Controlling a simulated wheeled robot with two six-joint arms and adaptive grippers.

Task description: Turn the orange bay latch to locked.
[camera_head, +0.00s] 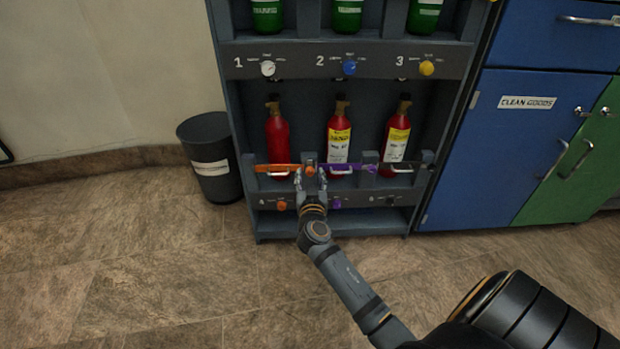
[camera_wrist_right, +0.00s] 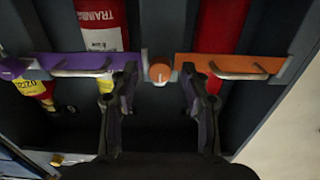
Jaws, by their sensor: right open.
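The orange latch (camera_head: 310,170) is a round knob on a grey post, between the orange bar (camera_head: 273,168) and the purple bar (camera_head: 345,169) across the lower bay. In the right wrist view the latch (camera_wrist_right: 160,73) shows a pale mark on its face, near upright. My right gripper (camera_head: 311,180) is open in front of the latch. In the wrist view its two fingers (camera_wrist_right: 159,82) stand either side of the latch, with visible gaps; I cannot tell how far short of it the tips are. My left gripper is not in view.
Red cylinders (camera_head: 277,135) stand behind the bars. A lower panel carries another orange knob (camera_head: 281,206) and a purple knob (camera_head: 336,203). A dark bin (camera_head: 208,150) stands left of the rack and a blue cabinet (camera_head: 490,165) right. The floor in front is clear.

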